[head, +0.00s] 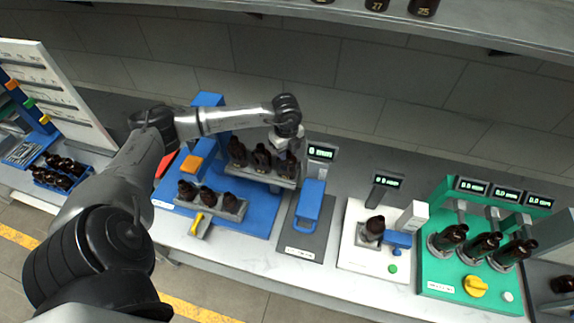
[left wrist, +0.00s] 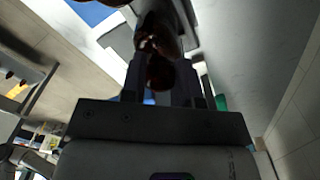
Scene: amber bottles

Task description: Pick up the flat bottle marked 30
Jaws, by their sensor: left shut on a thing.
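My left gripper (head: 281,141) reaches in from the left over the right end of the upper grey rack (head: 262,177). It is shut on an amber bottle (left wrist: 158,45), which shows between the fingers in the left wrist view. In the head view the arm and wrist cover much of this spot, and I cannot tell whether the held bottle is clear of the rack. Two dark amber bottles stand to the left in that rack, one of them here (head: 237,152). I cannot read a 30 on any bottle. My right gripper is not in view.
A lower rack (head: 232,212) with several amber bottles stands in front on a blue base (head: 262,218). To the right are a blue-handled device (head: 311,200), a white station (head: 352,257) with one bottle and a green station (head: 440,290) with several. A shelf (head: 470,35) overhangs the back.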

